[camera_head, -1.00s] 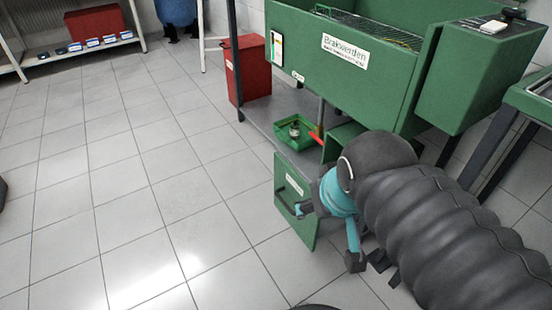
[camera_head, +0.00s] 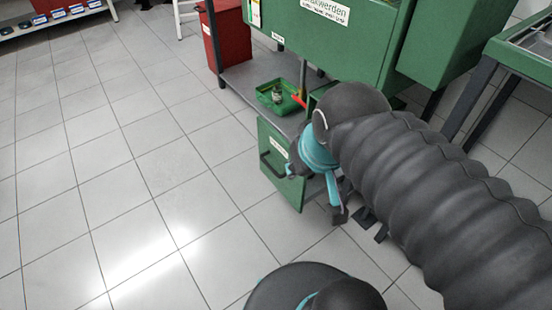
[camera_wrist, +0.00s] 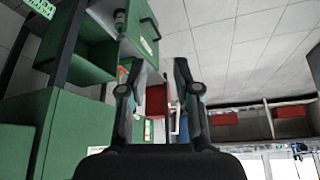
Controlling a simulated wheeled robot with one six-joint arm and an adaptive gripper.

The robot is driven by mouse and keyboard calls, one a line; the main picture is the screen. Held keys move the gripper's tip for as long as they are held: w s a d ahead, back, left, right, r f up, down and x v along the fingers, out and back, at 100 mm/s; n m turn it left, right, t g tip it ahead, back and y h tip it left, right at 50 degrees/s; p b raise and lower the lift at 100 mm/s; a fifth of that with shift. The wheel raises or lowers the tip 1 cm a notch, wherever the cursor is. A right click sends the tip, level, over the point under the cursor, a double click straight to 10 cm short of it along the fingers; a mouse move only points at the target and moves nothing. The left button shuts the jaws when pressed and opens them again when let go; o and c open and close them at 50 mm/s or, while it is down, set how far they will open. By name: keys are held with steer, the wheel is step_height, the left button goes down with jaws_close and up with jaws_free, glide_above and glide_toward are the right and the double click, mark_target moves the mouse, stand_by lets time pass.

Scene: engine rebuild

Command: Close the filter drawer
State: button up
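The filter drawer (camera_head: 275,150) has a green front with a white label and a black bar handle. In the head view it stands out from under the green washer, so it is open. My gripper (camera_head: 316,192) is at the right side of the drawer front, overlapping it in the picture; contact cannot be told. In the wrist view my gripper (camera_wrist: 157,88) has its two fingers apart with nothing between them. A green panel with a label and dark handle, likely the drawer front (camera_wrist: 140,25), is above the fingers there. My arm hides the drawer's right side.
A green tray (camera_head: 291,106) with a small bottle (camera_head: 277,95) lies on the grey lower shelf (camera_head: 240,85). A red container (camera_head: 222,45) stands behind it. The green washer (camera_head: 345,45) is above. Tiled floor is clear to the left.

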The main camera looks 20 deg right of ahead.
steer(key=w+f, duration=0.1)
steer(key=w+a+f+g+b, duration=0.1)
steer(key=f, duration=0.1)
steer(key=w+f+g, duration=0.1)
steer(key=f, duration=0.1)
steer(key=shift+w+a+n, duration=0.2)
steer(key=shift+a+n, duration=0.15)
steer(key=shift+n, duration=0.05)
jaws_close()
steer(key=w+a+f+n+g+h+b, duration=0.1)
steer(key=w+a+f+n+h+b, duration=0.1)
steer(key=w+f+n, duration=0.7)
steer(key=w+a+f+n+g+h+b, duration=0.15)
steer(key=w+f+n, duration=0.25)
steer(key=w, duration=0.9)
steer(key=w+r+n, duration=0.3)
steer(key=w+n, duration=0.2)
steer(key=n, duration=0.3)
steer(key=w+d+f+b, duration=0.2)
steer(key=d+f, duration=0.6)
steer(key=f, duration=0.1)
steer(key=shift+w+t+h, duration=0.2)
steer(key=shift+t+h, duration=0.15)
